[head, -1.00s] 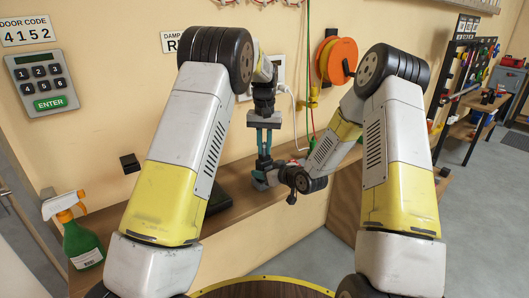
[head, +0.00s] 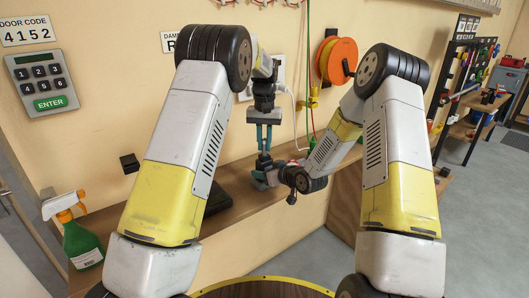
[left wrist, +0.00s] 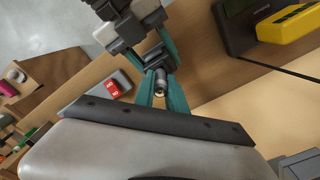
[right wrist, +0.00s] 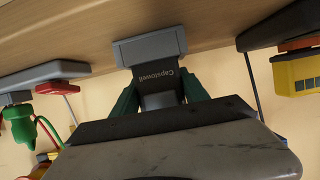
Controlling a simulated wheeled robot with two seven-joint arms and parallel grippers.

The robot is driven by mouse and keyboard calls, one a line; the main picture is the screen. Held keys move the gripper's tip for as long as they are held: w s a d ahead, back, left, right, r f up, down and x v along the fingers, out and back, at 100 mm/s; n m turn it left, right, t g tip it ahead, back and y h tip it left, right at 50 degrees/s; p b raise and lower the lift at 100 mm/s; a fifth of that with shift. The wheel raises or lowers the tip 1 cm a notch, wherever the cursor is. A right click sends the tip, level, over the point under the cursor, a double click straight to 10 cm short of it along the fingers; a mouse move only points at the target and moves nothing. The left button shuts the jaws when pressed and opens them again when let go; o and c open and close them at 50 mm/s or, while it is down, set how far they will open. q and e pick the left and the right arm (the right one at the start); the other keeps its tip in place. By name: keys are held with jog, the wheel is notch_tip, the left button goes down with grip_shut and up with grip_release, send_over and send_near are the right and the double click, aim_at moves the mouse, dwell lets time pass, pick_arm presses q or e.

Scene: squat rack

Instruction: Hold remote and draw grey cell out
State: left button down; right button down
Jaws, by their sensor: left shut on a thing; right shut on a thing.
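My left gripper (head: 264,152) points down above the wooden shelf, its teal fingers close together. In the left wrist view its fingertips (left wrist: 160,84) are shut on the small grey cell (left wrist: 160,92), whose round metal end shows. My right gripper (head: 264,179) comes in from the right, just below the left one. In the right wrist view its teal fingers (right wrist: 162,98) are shut on the dark remote (right wrist: 160,88), which carries lettering. A grey block shows at the remote's far end. Whether the cell still touches the remote I cannot tell.
A wooden shelf (head: 232,211) runs along the wall below the grippers. A dark device with a yellow part (left wrist: 289,24) stands on it. A grey box with a red label (left wrist: 113,89) is near the hands. A green spray bottle (head: 82,243) stands at the left.

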aim_at(264, 139)
pick_arm(q)
jog(key=shift+r, duration=3.2)
pick_arm(e)
jog(key=shift+c, duration=0.4)
grip_release()
jog(key=shift+o, duration=0.4)
